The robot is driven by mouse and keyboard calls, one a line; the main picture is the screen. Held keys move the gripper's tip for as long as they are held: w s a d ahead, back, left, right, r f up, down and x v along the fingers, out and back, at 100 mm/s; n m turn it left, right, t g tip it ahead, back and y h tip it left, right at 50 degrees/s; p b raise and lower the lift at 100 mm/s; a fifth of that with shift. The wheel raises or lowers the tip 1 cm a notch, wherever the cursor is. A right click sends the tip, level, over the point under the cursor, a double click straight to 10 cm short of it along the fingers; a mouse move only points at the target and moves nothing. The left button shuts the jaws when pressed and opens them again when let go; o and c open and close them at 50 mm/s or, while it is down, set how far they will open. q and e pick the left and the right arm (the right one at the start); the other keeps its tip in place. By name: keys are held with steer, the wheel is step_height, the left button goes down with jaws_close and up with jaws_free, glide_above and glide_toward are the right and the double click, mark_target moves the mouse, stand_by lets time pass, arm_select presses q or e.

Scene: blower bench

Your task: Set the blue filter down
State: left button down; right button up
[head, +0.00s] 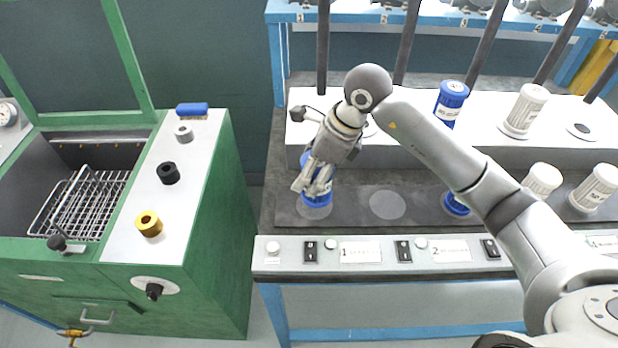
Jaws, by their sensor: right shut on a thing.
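The blue filter (318,199) is at the left end of the bench's dark lower ledge, over a pale round spot (314,212). It looks close to upright. My right gripper (316,182) is shut on it, with the fingers across its side, and hides much of its body. I cannot tell whether its base touches the ledge. My left gripper is not in view.
Another blue filter (451,101) stands on the white raised step, with white filters (526,108) to its right. An empty round spot (387,204) lies right of the held filter. A control strip (360,252) runs along the front. A green washer cabinet (215,215) is at left.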

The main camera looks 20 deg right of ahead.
mark_target(309, 183)
steer(key=shift+w+a+f, duration=0.1)
steer(key=shift+w+f, duration=0.1)
steer(key=shift+f, duration=0.1)
steer(key=f+p, duration=0.1)
steer(key=f, duration=0.2)
steer(key=shift+w, duration=0.2)
steer(key=shift+f, duration=0.2)
steer(key=shift+f, duration=0.25)
steer(key=o, duration=1.1)
steer(key=shift+o, duration=0.2)
steer(key=shift+r, duration=0.1)
steer(key=shift+r, duration=0.1)
